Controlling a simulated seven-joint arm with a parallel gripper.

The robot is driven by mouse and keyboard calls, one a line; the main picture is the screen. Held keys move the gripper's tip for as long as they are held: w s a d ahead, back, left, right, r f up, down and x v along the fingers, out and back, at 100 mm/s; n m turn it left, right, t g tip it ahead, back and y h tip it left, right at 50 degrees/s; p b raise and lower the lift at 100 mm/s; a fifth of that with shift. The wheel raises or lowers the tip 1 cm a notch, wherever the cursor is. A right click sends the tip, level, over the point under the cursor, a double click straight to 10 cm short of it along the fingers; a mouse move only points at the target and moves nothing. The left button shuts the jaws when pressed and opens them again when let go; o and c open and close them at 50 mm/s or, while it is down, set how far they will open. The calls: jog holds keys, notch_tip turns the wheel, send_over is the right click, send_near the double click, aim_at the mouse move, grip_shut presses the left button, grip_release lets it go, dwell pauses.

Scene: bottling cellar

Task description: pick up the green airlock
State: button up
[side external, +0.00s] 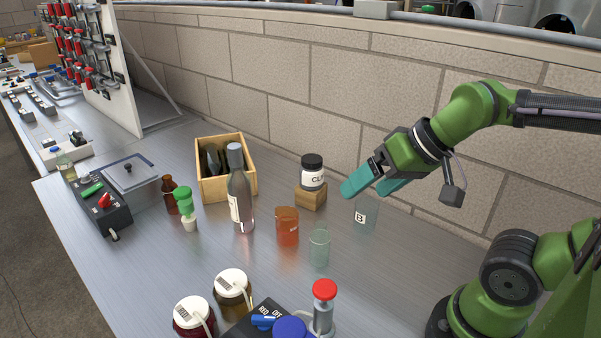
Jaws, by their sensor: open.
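The green airlock (186,203), green with a pale base, stands upright on the metal bench, left of the tall wine bottle and close beside a small brown bottle. My gripper (365,191) is open, with its teal fingers apart and nothing visible between them. It hangs well to the right of the airlock, above the bench near a clear glass marked B and right of the black-lidded jar.
The tall bottle (240,195), brown bottle (169,194) and wooden crate (227,191) crowd around the airlock. The jar (313,176) sits on a wooden block (311,198). An orange tumbler (287,228), clear glass (319,246) and marked glass (365,220) stand between. White-lidded jars (232,288) occupy the front.

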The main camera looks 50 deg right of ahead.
jog(key=shift+c, duration=1.1)
